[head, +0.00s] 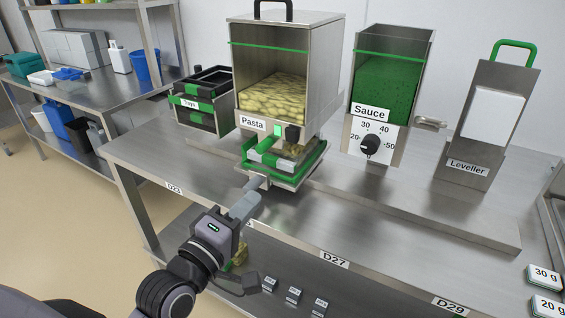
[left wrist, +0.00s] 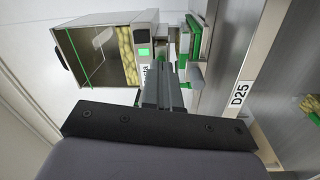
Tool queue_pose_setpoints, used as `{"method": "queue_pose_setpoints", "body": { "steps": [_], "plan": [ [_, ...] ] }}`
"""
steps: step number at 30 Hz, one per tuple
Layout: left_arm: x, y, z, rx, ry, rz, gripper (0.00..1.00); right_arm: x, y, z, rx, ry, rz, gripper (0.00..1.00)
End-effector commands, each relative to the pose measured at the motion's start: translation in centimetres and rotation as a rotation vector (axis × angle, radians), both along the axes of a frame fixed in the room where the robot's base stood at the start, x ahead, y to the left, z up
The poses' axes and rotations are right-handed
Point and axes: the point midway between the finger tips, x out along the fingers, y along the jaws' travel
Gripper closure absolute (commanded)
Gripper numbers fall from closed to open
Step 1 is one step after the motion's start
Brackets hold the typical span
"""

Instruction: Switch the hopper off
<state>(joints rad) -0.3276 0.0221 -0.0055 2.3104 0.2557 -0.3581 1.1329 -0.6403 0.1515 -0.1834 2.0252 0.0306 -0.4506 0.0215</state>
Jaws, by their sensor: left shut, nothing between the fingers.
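The hopper labelled Pasta (head: 268,95) is a steel box with a clear front, partly filled with yellow pasta. On its lower front are a lit green switch (head: 277,131) and a black part (head: 292,133) beside it. In the left wrist view the hopper (left wrist: 95,50) lies sideways, and its green light (left wrist: 144,52) shows close to the fingers. My left gripper (head: 257,183) is shut and empty, in front of and below the switch. In the left wrist view its fingers (left wrist: 168,62) point towards the hopper front; contact cannot be told. My right gripper is out of view.
A green-edged tray holder (head: 285,175) sits under the hopper, close to my left fingers. The Sauce dispenser (head: 385,90) with a dial and the Leveller (head: 485,130) stand to the right. Black trays (head: 205,95) stand to the left. The front of the steel bench (head: 400,235) is clear.

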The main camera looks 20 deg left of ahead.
Motion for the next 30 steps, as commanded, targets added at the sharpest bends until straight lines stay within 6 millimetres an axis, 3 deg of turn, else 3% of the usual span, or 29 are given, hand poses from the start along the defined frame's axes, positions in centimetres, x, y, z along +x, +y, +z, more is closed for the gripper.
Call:
{"method": "queue_pose_setpoints", "body": {
  "steps": [1,7,21,30],
  "plan": [
    [0.1,0.2,0.3,-0.062,-0.03,0.001,1.0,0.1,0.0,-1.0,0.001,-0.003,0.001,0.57],
    [0.1,0.6,2.3,-0.212,-0.085,-0.01,1.0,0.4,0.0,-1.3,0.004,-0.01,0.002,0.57],
    [0.2,0.7,2.7,-0.232,-0.091,-0.012,1.0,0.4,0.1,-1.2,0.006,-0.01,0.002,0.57],
    [3.0,0.4,3.3,-0.231,-0.093,-0.012,1.0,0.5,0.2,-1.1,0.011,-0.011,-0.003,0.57]
  ]
}}
